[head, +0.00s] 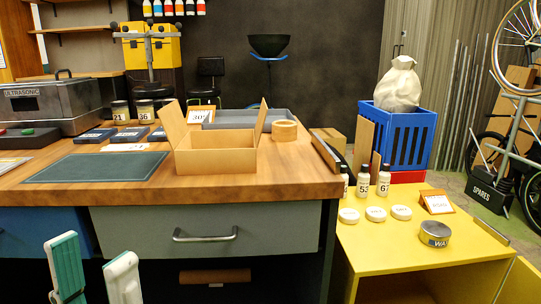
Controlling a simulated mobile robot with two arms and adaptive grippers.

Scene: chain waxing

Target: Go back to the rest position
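My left gripper (91,249) shows at the bottom left of the head view. Its two fingers, white with green on the left one, point up and stand apart with nothing between them. It is in front of the workbench's grey drawer and below the wooden worktop (290,182), apart from both as far as I can tell. My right gripper is not in the head view.
An open cardboard box (215,161), a tape roll (284,131) and a dark mat (95,167) are on the worktop. An ultrasonic cleaner (50,103) stands at left. A yellow cabinet (385,245) with bottles, white discs and a tin (434,234) stands at right.

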